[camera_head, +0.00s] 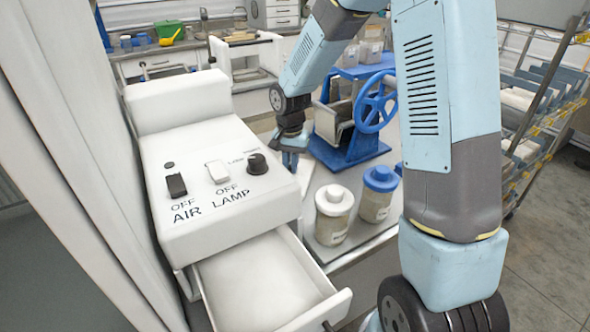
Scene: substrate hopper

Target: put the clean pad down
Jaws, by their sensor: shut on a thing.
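A pale flat patch (306,172) shows just below and right of the fingers. I cannot tell clearly whether this patch is the pad or whether the pad touches the table. The control box and the fingers hide part of this spot.
The white control box (222,205) has AIR and LAMP switches marked OFF and an open, empty drawer (262,283) in front. A white-lidded jar (333,215) and blue-lidded jar (378,194) stand right. A blue hand-wheel machine (350,120) stands behind. Shelves (530,110) are far right.

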